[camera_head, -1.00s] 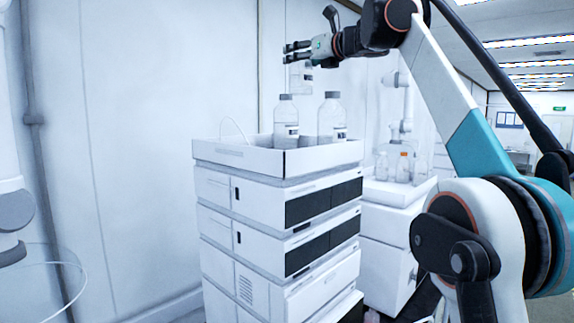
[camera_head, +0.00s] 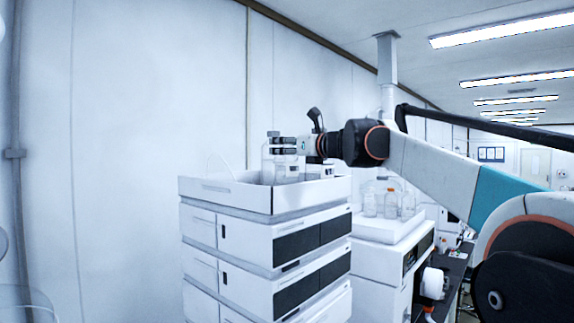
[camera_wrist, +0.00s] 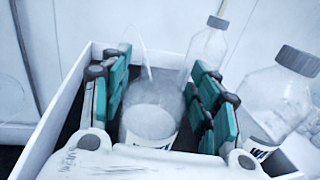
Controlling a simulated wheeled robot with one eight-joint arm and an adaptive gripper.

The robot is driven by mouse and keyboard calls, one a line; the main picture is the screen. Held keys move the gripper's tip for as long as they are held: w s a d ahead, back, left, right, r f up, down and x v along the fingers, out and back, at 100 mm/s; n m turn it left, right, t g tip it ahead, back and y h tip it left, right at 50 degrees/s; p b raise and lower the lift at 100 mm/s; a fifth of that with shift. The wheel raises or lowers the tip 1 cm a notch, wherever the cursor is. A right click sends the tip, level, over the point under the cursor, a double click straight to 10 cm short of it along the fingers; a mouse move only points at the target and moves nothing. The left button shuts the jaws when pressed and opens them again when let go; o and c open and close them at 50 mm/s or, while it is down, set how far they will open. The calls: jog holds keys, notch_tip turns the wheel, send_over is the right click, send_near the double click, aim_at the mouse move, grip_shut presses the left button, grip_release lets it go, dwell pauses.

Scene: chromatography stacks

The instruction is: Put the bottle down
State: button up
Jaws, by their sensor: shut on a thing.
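My gripper (camera_head: 284,146) is shut on a clear bottle (camera_wrist: 150,122), which stands between the teal-padded fingers (camera_wrist: 160,100) in the wrist view. The bottle is within the walls of the white tray (camera_head: 230,196) on top of the instrument stack. In the head view the gripper and other bottles overlap it, and the tray's front wall hides its base. I cannot tell whether it touches the tray floor. Two other grey-capped bottles are close by in the wrist view: one behind (camera_wrist: 207,48) and one at the right (camera_wrist: 275,98).
A thin tube (camera_wrist: 140,45) rises near the tray's back. The instrument stack (camera_head: 235,240) carries the tray. A lower unit (camera_head: 385,228) at the right holds several small bottles (camera_head: 388,203). The wall (camera_head: 120,130) is behind.

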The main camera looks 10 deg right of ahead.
aim_at(287, 163)
jog(key=shift+f, duration=2.45)
jog(key=shift+f, duration=0.1)
jog(key=o, duration=1.8)
jog(key=b+v, duration=0.2)
jog(key=v, duration=1)
jog(key=shift+s, duration=0.1)
